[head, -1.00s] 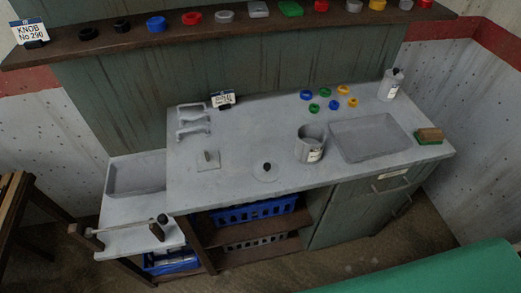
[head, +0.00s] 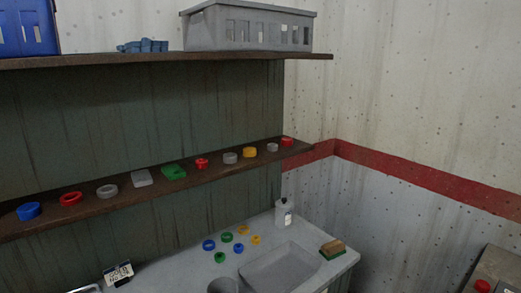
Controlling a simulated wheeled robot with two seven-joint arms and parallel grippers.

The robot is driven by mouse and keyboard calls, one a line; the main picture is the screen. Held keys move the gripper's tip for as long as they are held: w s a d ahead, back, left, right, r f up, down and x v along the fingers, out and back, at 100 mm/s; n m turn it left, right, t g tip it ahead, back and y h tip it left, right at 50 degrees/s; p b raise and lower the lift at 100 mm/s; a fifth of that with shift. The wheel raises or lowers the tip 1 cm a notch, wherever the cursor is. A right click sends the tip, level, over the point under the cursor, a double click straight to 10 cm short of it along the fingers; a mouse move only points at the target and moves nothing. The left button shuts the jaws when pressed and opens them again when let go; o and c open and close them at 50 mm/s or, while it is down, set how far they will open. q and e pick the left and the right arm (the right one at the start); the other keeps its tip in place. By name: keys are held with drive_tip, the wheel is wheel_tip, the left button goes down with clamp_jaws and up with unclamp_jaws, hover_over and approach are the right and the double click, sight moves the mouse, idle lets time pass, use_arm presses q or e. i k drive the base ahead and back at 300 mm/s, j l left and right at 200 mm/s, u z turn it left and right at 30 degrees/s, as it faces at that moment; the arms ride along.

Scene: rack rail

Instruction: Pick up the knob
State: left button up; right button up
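No thing that I can surely name as the knob shows in view now. Small round parts stand along the lower shelf (head: 120,196): a blue ring (head: 29,211), a red ring (head: 70,199), a grey ring (head: 107,191), a red piece (head: 201,163), a yellow one (head: 249,152) and others. A grey plate (head: 142,178) and a green block (head: 174,173) stand among them. Neither of my grippers is in view.
The counter below holds several small coloured rings (head: 227,237), a grey tray (head: 279,268), a bottle (head: 284,214), a brush (head: 332,249) and a sign card (head: 118,274). A grey crate (head: 250,27) stands on the upper shelf (head: 150,61). A red-topped object (head: 483,285) is at lower right.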

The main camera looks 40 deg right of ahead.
sight(271, 147)
drive_tip(key=z, duration=1.25)
